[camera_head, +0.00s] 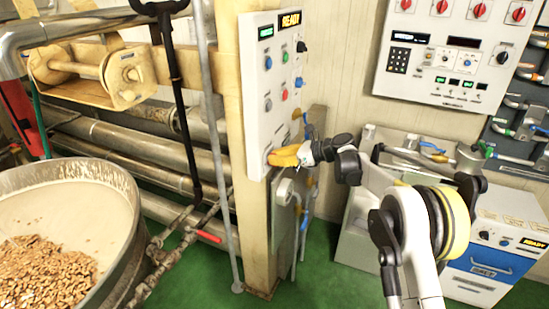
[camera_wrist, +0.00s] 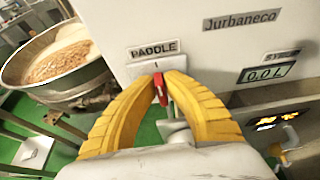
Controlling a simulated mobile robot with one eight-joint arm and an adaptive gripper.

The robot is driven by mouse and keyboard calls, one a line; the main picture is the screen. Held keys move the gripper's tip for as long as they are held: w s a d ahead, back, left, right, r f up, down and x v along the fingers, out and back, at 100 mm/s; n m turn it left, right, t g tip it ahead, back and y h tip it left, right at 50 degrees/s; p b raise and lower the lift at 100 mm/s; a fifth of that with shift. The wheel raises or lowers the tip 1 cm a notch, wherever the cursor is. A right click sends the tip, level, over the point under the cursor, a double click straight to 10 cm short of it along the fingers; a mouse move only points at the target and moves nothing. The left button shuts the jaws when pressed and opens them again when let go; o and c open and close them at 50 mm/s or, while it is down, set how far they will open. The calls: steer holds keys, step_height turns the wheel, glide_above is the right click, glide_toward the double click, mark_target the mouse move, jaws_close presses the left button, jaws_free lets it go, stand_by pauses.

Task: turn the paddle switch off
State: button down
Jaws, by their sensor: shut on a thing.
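The paddle switch (camera_wrist: 161,90) shows as a small red part with grey below it, under a plate (camera_wrist: 153,50) reading PADDLE in the wrist view. My gripper (camera_wrist: 161,80) has two curved yellow fingers, shut on the switch with one on either side. In the head view my gripper (camera_head: 271,158) reaches the lower part of the white control panel (camera_head: 256,100) on the beige post, and its fingers hide the switch there. Most of the switch body is covered, so I cannot tell its exact setting.
A large kettle (camera_head: 128,212) with brown nuts stands at the left. A white wall cabinet (camera_head: 393,87) with red knobs hangs at the back right. A blue-fronted unit (camera_head: 488,262) stands at the lower right. Pipes run behind the post. Green floor is free near the post's foot.

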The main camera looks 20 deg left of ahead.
steer(key=n+t, duration=0.2)
steer(key=n, duration=0.1)
steer(key=shift+s+f+b, duration=0.1)
steer(key=shift+s+b, duration=0.2)
steer(key=n+t, duration=0.1)
steer(key=n+t+b, duration=0.1)
steer(key=n, duration=0.1)
steer(key=shift+s+a+f, duration=0.1)
steer(key=shift+s+f, duration=0.1)
steer(key=n+b, duration=0.1)
steer(key=n+t+y, duration=0.1)
steer(key=n, duration=0.1)
steer(key=n+t+b, duration=0.1)
steer(key=shift+s+f+b, duration=0.15)
steer(key=shift+f+b, duration=0.15)
steer(key=shift+b, duration=0.05)
steer(key=shift+n+t+y+b, duration=0.5)
steer(key=shift+n+y+b, duration=0.25)
steer(key=shift+n, duration=0.85)
steer(key=c, duration=1.5)
jaws_free()
